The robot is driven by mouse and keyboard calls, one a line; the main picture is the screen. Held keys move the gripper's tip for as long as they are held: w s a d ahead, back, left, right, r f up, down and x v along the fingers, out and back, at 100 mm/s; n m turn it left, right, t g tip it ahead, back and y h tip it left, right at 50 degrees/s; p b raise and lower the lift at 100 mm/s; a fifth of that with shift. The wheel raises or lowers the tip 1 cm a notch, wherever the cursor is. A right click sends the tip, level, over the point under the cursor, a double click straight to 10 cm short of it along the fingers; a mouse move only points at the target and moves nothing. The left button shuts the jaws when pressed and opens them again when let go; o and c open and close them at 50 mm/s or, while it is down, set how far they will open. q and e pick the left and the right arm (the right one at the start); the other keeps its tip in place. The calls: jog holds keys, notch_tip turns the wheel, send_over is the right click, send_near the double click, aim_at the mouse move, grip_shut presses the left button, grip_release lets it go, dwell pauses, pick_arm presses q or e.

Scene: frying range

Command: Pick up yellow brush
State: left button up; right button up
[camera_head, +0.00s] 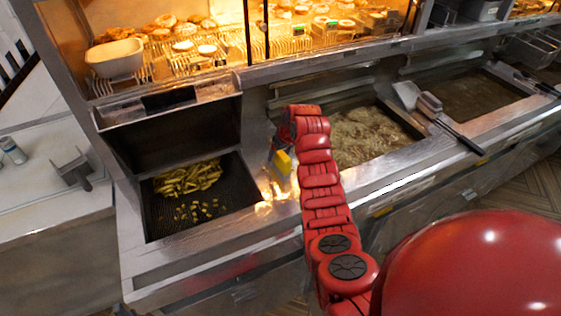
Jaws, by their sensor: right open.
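A yellow block-shaped thing (282,162), which I take for the yellow brush, sits on the steel ledge between the fry bin and the oil vat. Its lower part and any bristles are hard to make out. My right arm reaches up from the bottom of the view, and its gripper (279,143) points down just above and beside the yellow thing. The gripper is open; its fingers are small and partly hidden by the wrist, and I cannot tell whether they touch the brush. My left gripper is not in view.
A fry bin (160,222) with fries is left of my arm. Right of it, an oil vat (372,136) bubbles. A long-handled tool (452,130) lies across the divider on the right. A lit food display (225,62) with a white tub (115,58) stands behind.

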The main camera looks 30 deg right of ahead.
jog(key=shift+f+b, duration=0.25)
jog(key=shift+b, duration=0.1)
dwell(0.4)
grip_shut()
